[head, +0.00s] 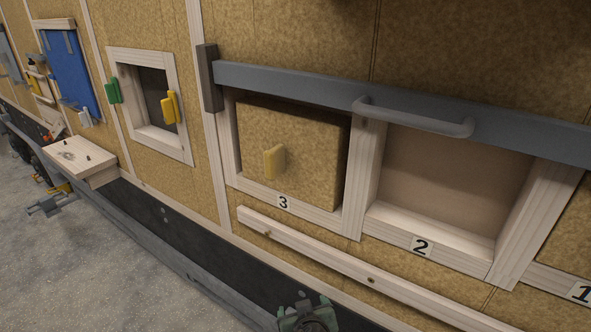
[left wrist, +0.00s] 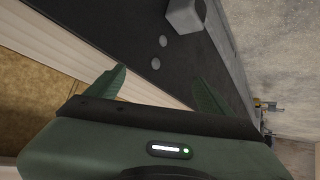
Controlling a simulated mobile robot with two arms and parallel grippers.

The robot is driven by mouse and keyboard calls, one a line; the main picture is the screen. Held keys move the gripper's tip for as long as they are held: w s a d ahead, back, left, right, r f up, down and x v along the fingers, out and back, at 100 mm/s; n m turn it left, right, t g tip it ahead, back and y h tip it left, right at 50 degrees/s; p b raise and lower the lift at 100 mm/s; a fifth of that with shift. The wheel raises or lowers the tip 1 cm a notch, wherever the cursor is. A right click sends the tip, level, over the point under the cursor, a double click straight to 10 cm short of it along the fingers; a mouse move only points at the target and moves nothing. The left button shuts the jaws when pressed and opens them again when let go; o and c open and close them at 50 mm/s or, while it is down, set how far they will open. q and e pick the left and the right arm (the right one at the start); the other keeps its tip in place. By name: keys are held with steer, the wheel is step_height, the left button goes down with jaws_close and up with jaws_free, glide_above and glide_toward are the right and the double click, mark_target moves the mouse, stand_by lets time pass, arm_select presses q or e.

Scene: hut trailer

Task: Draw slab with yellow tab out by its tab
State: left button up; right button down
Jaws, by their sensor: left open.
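The tan fibre slab (head: 310,140) sits in the wooden-framed bay marked 3, in the head view. Its front is slightly tilted in the frame, with dark gaps along the top and right. A yellow tab (head: 274,162) stands out from its lower left part. A green gripper (head: 307,302), which I take as my left, is at the bottom edge of the head view, below and apart from the slab. In the left wrist view my left gripper (left wrist: 161,70) has its two green fingers spread, with nothing between them. My right gripper is not in view.
A grey bar (head: 300,80) with a handle (head: 415,118) crosses above the bays. Bay 2 (head: 440,180) is empty. A wooden rail (head: 340,262) runs below. A small window frame (head: 165,148) with green and yellow tabs and a wooden shelf (head: 75,160) are left.

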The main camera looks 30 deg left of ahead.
arm_select(q)
step_height(320, 180, up, 15)
steer(key=s+a+n+y+p, duration=0.2)
steer(key=a+n, duration=0.1)
steer(key=n, duration=0.3)
steer(key=n+t+y, duration=0.2)
steer(key=n+y, duration=0.5)
steer(key=n, duration=0.7)
glide_toward(276, 164)
steer(key=x, duration=0.3)
steer(key=p+x, duration=0.3)
steer(key=x, duration=0.2)
steer(key=shift+w, duration=0.15)
steer(key=shift+w+a+f+p, duration=0.2)
steer(key=shift+w+a+p, duration=0.2)
steer(key=shift+a, duration=0.2)
steer(key=c, duration=1.6)
